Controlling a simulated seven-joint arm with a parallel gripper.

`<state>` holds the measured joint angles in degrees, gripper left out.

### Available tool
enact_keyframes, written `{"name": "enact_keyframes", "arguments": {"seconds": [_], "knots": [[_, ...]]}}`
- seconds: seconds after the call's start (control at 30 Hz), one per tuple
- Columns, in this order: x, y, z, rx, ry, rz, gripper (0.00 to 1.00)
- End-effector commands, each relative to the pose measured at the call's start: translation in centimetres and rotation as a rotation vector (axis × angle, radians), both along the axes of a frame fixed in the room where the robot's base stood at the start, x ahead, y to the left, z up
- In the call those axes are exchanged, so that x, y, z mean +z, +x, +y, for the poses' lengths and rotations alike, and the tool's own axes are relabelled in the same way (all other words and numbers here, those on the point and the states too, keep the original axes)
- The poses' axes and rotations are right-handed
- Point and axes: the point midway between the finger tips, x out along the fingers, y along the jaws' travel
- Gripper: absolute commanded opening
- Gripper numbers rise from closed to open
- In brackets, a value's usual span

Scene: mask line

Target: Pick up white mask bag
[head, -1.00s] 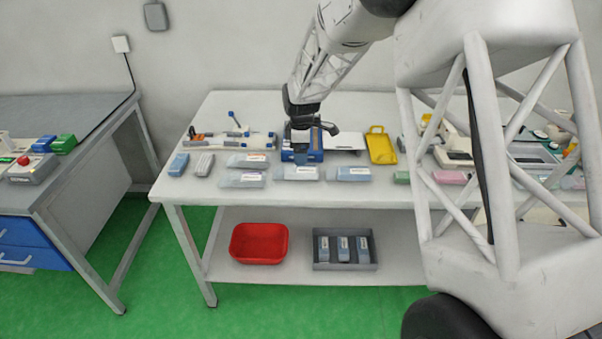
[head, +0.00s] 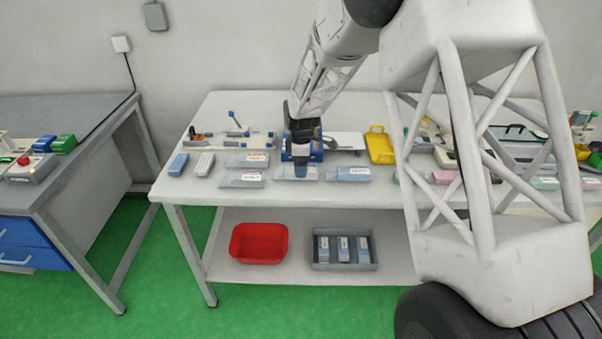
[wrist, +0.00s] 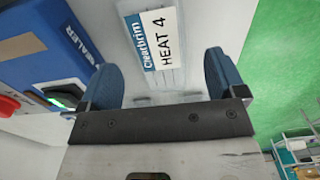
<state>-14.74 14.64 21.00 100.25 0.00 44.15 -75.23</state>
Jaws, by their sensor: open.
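A pale, see-through mask bag (wrist: 160,75) with a white and blue "Clearbrim HEAT 4" label lies between the fingers in the wrist view. It also shows in the head view (head: 312,174), partly hidden by my gripper. My gripper (wrist: 164,72) is open, with one blue finger on each side of the bag. In the head view my gripper (head: 300,170) points down over the bag. I cannot tell whether the fingers touch it. Similar bags lie beside it, one to the right (head: 348,174) and two to the left (head: 248,160) (head: 242,180).
A blue sealer (wrist: 50,50) stands close left of my gripper in the wrist view. A yellow tray (head: 380,146) lies to the right on the white table. A red bin (head: 259,244) and a grey crate (head: 345,266) holding bags stand on the lower shelf.

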Motion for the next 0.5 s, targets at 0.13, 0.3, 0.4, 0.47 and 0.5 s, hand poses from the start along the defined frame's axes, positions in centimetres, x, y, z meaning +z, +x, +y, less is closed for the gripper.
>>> {"name": "enact_keyframes", "arguments": {"seconds": [0.13,0.3,0.4,0.47,0.5], "knots": [[-1.7,-0.1,0.0,0.000,0.000,0.000,0.89],[-2.9,0.0,0.0,0.000,0.000,0.000,0.89],[-3.0,0.0,0.0,0.000,0.000,-0.001,0.89],[-3.0,0.0,0.0,0.000,0.000,-0.001,0.89],[-3.0,0.0,0.0,0.000,0.000,-0.001,0.89]]}}
